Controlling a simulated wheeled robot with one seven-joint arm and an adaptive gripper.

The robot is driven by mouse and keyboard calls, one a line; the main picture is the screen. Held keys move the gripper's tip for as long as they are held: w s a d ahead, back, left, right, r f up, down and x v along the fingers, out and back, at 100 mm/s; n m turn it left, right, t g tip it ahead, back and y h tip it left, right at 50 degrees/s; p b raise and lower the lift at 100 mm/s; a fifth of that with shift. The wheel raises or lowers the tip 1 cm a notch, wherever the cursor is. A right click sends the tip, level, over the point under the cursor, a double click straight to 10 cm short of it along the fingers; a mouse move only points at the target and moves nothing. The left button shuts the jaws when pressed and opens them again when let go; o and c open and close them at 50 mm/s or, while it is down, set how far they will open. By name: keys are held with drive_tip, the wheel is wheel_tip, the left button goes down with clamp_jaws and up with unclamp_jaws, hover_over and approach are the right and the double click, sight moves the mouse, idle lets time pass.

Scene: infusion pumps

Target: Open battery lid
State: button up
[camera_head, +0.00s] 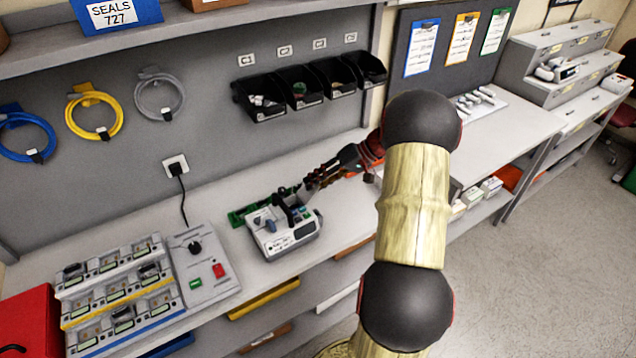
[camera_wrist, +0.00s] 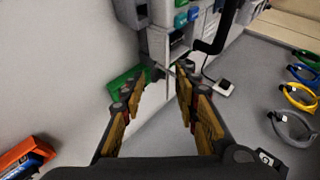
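A white and grey infusion pump (camera_head: 285,229) with a black handle stands on the bench. Its grey body (camera_wrist: 158,45) and black handle (camera_wrist: 222,30) show at the top of the wrist view. My gripper (camera_head: 308,186) is behind the pump at its upper right in the head view. In the wrist view my gripper (camera_wrist: 162,82) is open, its two fingers apart and pointing at the pump's lower part. No held object shows between them. I cannot tell the battery lid clearly from the pump body, nor whether a fingertip touches it.
A charging station (camera_head: 125,290) stands left, beside a control box (camera_head: 203,268). Black bins (camera_head: 262,95) and coiled cables (camera_head: 95,110) hang on the back wall. An orange item (camera_wrist: 25,155) lies lower left.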

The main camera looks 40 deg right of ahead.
drive_tip(key=shift+d+r, duration=0.1)
drive_tip(key=shift+r, duration=0.05)
drive_tip(key=v, duration=1.1)
drive_tip(key=shift+s+d+r, duration=0.2)
drive_tip(key=shift+s, duration=0.05)
idle(0.3)
